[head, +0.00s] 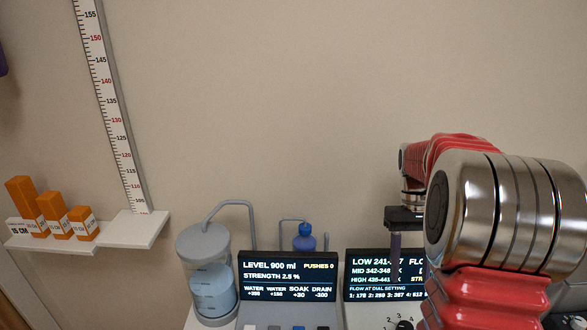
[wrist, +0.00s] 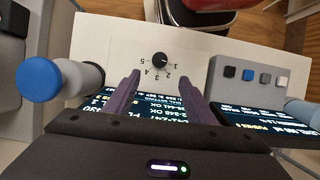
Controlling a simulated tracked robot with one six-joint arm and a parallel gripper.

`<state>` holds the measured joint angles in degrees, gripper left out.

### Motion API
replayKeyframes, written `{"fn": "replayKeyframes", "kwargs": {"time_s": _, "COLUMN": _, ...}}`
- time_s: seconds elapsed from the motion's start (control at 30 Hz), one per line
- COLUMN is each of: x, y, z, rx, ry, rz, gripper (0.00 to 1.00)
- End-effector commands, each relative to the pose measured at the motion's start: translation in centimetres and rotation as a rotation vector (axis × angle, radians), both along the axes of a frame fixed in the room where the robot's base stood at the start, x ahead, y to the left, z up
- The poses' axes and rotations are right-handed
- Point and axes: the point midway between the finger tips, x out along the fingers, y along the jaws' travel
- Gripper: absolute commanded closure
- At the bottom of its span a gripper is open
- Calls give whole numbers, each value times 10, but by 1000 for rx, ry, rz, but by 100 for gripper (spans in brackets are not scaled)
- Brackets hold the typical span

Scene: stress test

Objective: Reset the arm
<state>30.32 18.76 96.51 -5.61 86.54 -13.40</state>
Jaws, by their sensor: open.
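My arm, red and silver, fills the right of the head view. My gripper (wrist: 165,98) shows in the wrist view with two purple fingers held apart and nothing between them. It is over the white bench top (wrist: 110,35), near a black dial (wrist: 160,59) with numbers around it.
The left display (head: 288,277) reads level 900 ml, beside a clear tank (head: 206,262) of blue liquid. A button box (wrist: 255,77) sits right of the dial.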

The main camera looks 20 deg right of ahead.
Motion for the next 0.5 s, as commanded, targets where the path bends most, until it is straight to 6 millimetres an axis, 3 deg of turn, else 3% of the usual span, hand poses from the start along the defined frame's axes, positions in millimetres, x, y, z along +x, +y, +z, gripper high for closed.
{"fn": "replayKeyframes", "kwargs": {"time_s": 0.27, "x": 8, "y": -3, "z": -12, "rx": -31, "ry": -41, "rz": -35, "gripper": 50}}
{"fn": "replayKeyframes", "kwargs": {"time_s": 0.37, "x": 4, "y": 2, "z": -26, "rx": -41, "ry": -61, "rz": -59, "gripper": 50}}
{"fn": "replayKeyframes", "kwargs": {"time_s": 0.5, "x": 0, "y": 15, "z": -28, "rx": -66, "ry": -116, "rz": -74, "gripper": 50}}
